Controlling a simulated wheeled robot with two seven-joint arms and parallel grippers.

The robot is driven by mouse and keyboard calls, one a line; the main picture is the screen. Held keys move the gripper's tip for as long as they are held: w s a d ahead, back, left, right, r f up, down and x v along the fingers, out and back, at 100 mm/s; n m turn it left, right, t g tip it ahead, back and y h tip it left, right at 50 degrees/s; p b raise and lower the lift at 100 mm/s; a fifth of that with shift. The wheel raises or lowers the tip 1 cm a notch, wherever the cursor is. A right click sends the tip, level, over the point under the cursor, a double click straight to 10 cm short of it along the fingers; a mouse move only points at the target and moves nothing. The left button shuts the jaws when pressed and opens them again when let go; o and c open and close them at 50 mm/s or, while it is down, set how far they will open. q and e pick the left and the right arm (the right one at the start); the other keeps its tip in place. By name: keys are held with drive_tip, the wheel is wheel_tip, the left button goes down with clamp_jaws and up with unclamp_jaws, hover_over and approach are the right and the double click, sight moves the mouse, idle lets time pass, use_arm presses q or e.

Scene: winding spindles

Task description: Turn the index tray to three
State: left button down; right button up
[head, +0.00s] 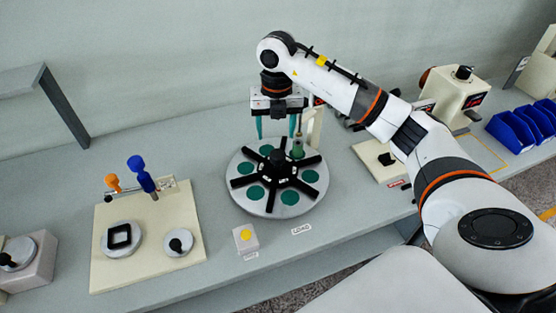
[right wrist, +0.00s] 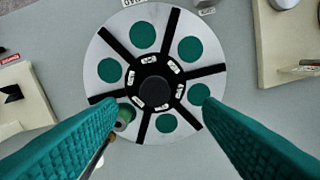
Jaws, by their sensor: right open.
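The index tray (head: 268,208) is a round grey disc on the table with green round pads between black spokes and a black central knob (head: 278,158). It also shows in the right wrist view (right wrist: 212,52), with small white labels around the hub that are too small to read. My left gripper is out of view.
A white LOAD label (head: 301,229) lies in front of the tray, beside a small box with a yellow button (head: 246,235). A beige board (head: 188,215) with blue and orange handles stands left. A beige machine (head: 450,95) and blue bins (head: 508,130) are right. A thin post stands behind the tray.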

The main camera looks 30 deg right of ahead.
sight(278, 154)
drive_tip(key=shift+d, duration=0.35)
wheel_tip(278, 154, down, 12)
drive_tip(key=p, duration=0.3)
drive_tip(key=shift+a+r, duration=0.1)
clamp_jaws()
